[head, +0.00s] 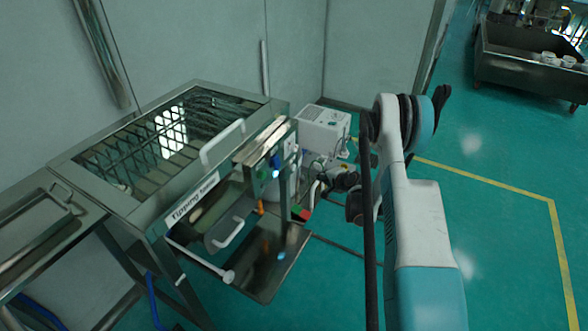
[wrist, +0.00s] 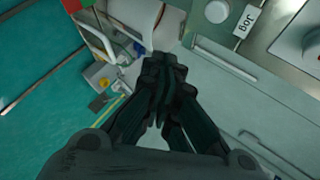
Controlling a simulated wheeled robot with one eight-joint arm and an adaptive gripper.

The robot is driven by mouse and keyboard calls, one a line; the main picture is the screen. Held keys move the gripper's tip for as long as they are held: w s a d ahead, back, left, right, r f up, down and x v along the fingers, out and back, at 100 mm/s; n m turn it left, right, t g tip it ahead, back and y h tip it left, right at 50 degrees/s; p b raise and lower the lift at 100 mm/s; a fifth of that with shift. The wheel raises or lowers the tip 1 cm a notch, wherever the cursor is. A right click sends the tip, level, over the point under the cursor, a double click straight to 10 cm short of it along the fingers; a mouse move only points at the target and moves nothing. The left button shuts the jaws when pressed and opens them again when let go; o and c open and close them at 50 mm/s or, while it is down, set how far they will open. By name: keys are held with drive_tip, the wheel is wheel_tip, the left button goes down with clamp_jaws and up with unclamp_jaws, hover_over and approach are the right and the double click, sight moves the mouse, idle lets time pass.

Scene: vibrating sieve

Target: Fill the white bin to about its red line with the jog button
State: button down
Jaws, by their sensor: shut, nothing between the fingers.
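My gripper (wrist: 165,68) is shut and empty in the wrist view, its dark fingers together. A label reading "Jog" (wrist: 244,22) is on the metal panel at upper right, beside a round pale button (wrist: 217,11). The fingertips are apart from the button in the picture. In the head view my gripper (head: 322,184) is small and dark, at the right side of the metal machine (head: 215,165). The button and label cannot be read there.
A white box-shaped device (head: 323,128) stands behind the gripper. A steel table (head: 40,225) is at left and a steel trough (head: 525,70) at far right. A tray-like metal shelf (head: 275,275) juts out low at the machine. The green floor at right is clear.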

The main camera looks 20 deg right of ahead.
drive_tip(key=w+a, duration=0.5)
drive_tip(key=w, duration=0.1)
drive_tip(key=shift+w, duration=0.2)
drive_tip(key=shift+w+a, duration=0.1)
drive_tip(key=shift+w, duration=0.05)
idle(1.4)
drive_tip(key=shift+w+a, duration=0.15)
drive_tip(key=shift+w, duration=0.05)
drive_tip(key=shift+w+a, duration=0.3)
idle(1.8)
drive_tip(key=shift+d, duration=0.1)
drive_tip(key=shift+s+d, duration=0.45)
drive_tip(key=shift+s, duration=0.2)
drive_tip(key=shift+s+d, duration=0.1)
drive_tip(key=shift+s+d, duration=0.75)
drive_tip(key=shift+s, duration=0.2)
drive_tip(key=shift+s+d, duration=0.7)
drive_tip(key=shift+s, duration=0.25)
idle(0.6)
